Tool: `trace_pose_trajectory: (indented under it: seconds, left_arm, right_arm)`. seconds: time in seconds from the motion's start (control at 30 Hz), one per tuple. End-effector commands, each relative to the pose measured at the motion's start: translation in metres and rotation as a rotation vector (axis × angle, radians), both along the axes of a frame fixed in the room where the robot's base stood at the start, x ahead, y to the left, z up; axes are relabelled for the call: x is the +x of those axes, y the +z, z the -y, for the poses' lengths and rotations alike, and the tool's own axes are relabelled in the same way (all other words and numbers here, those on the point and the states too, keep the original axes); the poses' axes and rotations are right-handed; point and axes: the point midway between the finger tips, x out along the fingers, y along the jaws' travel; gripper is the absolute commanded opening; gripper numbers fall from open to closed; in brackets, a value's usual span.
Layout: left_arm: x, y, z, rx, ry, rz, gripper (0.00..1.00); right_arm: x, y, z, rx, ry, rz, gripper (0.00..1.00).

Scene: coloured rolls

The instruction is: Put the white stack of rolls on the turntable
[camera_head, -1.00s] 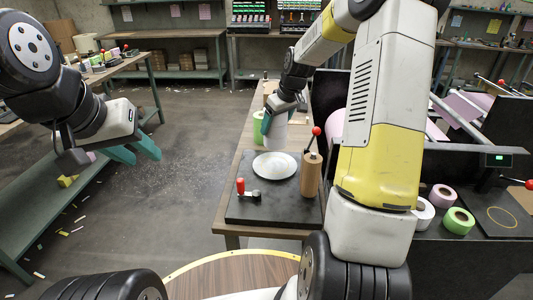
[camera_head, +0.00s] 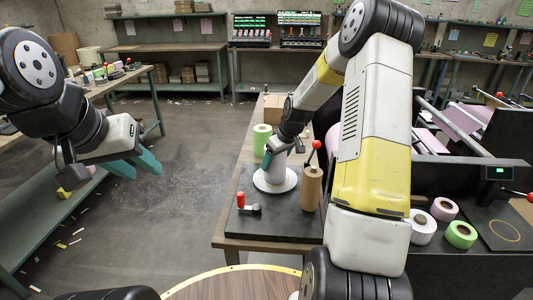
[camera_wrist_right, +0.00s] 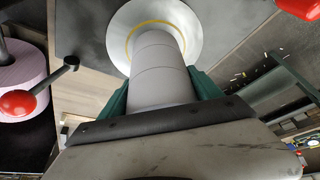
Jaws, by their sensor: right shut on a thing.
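The white stack of rolls (camera_head: 275,172) is upright between the teal fingers of my right gripper (camera_head: 277,158), which is shut on it. In the right wrist view the stack (camera_wrist_right: 158,70) shows seams between its rolls. The turntable (camera_head: 291,183) is a pale round disc on a dark board; in the wrist view its yellow ring (camera_wrist_right: 133,29) surrounds the stack's far end. The stack's lower end is at the disc, roughly central; I cannot tell whether it touches. My left gripper (camera_head: 136,164) is open and empty, away to the left.
A brown roll column (camera_head: 311,188) and a red-knobbed lever (camera_head: 316,145) stand close right of the turntable. A red-handled clamp (camera_head: 241,200) is in front. A green roll (camera_head: 262,139) stands behind. White, pink and green rolls (camera_head: 461,235) lie at right.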

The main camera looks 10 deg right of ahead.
Motion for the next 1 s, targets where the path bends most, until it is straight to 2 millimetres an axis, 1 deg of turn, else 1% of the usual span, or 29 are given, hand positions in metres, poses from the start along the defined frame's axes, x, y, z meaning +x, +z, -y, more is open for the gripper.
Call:
trace_pose_trajectory:
  seconds: [0.1,0.13,0.23,0.53,0.67,0.77,1.0]
  left_arm:
    - [0.0,0.0,0.0,0.0,0.0,0.0,0.36]
    - [0.0,0.0,0.0,0.0,0.0,0.0,0.36]
    - [0.0,0.0,0.0,0.0,0.0,0.0,0.36]
    - [0.0,0.0,0.0,0.0,0.0,0.0,0.36]
    - [0.0,0.0,0.0,0.0,0.0,0.0,0.36]
    - [0.0,0.0,0.0,0.0,0.0,0.0,0.36]
    - [0.0,0.0,0.0,0.0,0.0,0.0,0.36]
  right_arm:
    - [0.0,-0.002,0.0,0.0,0.0,0.001,0.09]
    - [0.0,-0.003,0.0,0.0,0.0,0.0,0.76]
    - [0.0,-0.002,0.0,0.0,0.0,0.0,0.95]
    - [0.0,-0.002,0.0,0.0,0.0,0.0,0.95]
    - [-0.001,0.006,0.002,0.0,0.0,0.001,0.95]
    - [-0.006,0.021,0.005,-0.001,-0.001,0.003,0.95]
    - [-0.024,0.069,0.015,-0.003,-0.003,0.004,0.95]
